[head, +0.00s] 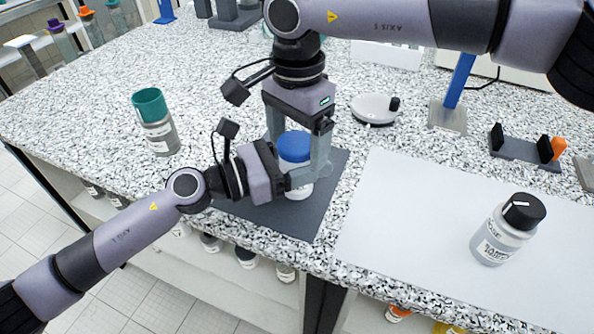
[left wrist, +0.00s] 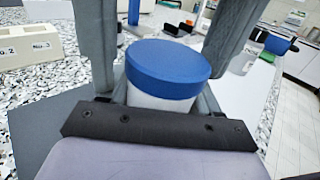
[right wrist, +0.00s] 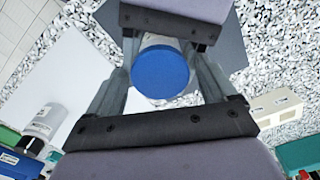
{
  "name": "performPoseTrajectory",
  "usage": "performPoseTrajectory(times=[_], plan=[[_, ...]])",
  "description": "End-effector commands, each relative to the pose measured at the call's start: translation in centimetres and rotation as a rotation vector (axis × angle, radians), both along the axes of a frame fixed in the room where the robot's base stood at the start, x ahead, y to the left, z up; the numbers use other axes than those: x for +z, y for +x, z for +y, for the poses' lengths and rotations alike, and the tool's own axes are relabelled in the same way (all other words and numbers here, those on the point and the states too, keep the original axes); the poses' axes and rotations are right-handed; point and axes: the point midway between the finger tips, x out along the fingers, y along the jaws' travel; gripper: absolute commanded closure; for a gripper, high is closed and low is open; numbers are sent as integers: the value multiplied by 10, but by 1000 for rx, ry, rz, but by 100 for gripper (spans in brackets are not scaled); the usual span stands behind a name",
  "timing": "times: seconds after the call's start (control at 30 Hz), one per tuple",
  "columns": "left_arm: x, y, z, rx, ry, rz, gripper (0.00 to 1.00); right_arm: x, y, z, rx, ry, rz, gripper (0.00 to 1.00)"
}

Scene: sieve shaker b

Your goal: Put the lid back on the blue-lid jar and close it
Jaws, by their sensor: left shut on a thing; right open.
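The blue-lid jar (head: 299,186) stands upright on a dark grey mat (head: 322,199) on the bench. Its blue lid (head: 295,146) sits on top of the jar, and looks level in the left wrist view (left wrist: 168,68) too. My left gripper (head: 298,180) comes in from the left and is shut on the jar's body below the lid. My right gripper (head: 297,150) points down from above, with its open fingers on either side of the lid. In the right wrist view the lid (right wrist: 160,72) lies between the fingers, with gaps visible. The lid's threads are hidden.
A teal-lid jar (head: 157,125) stands to the left. A black-lid jar (head: 505,230) stands on a white sheet (head: 400,221) at right. A small round scale-like device (head: 373,108), a blue post stand (head: 447,112) and a dark holder (head: 524,149) are behind.

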Motion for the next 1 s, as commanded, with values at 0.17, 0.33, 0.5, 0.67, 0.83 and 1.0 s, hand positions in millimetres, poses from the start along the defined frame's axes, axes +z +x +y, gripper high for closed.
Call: performPoseTrajectory(times=[0.17, 0.33, 0.5, 0.67, 0.83, 1.0], plan=[[0, 0, 0, 0, 0, 0, 100, 0, 0, 0, 0, 0, 0, 38], [0, 0, 0, 0, 0, 0, 100, 0, 0, 0, 0, 0, 0, 72], [0, 0, 0, 0, 0, 0, 100, 0, 0, 0, -37, 1, 1, 73], [0, 0, 0, 0, 0, 0, 100, 0, 0, 0, -191, 2, 0, 73], [0, 0, 0, 0, 0, 0, 100, 0, 0, 0, -282, 2, 1, 73], [0, 0, 0, 0, 0, 0, 100, 0, 0, 0, -286, 2, 1, 73]])
